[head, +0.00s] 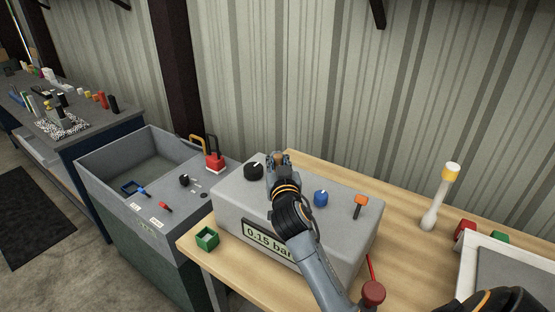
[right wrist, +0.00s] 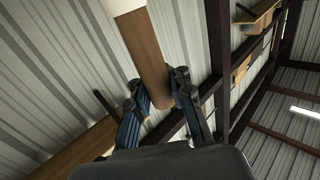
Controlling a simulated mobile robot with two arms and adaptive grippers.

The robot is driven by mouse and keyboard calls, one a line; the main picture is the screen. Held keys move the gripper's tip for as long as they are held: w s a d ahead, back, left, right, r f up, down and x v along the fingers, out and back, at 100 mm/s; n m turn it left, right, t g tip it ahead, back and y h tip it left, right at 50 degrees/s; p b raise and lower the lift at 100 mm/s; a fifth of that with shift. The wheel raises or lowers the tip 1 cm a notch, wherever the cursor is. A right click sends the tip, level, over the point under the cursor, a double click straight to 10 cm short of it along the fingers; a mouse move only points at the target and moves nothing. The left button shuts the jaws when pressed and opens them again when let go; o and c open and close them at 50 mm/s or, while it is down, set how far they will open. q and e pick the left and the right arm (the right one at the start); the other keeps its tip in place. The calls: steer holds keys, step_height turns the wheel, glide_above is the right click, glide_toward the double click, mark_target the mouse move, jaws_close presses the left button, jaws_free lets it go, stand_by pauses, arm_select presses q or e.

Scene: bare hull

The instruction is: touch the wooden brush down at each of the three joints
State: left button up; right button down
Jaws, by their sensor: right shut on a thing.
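My right gripper (head: 280,158) is above the grey box with the display, its fingers pointing away toward the wall. In the right wrist view the right gripper (right wrist: 160,98) is shut on the wooden brush (right wrist: 145,55), a brown round handle with a whitish end at the top of the picture. The brush is held clear of any surface there. In the head view the brush is mostly hidden by the gripper. I cannot pick out the three joints for certain. My left gripper is not in view.
The grey box (head: 232,203) reads 0.15 bar and carries a black knob (head: 254,171), a blue knob (head: 321,198) and an orange-topped valve (head: 360,204). A green open box (head: 207,238) and a white, yellow-topped post (head: 432,205) stand on the wooden table (head: 405,246). A grey basin (head: 112,160) is left.

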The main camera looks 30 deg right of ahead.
step_height(320, 180, up, 7)
steer(key=p, duration=0.6)
steer(key=shift+r, duration=0.1)
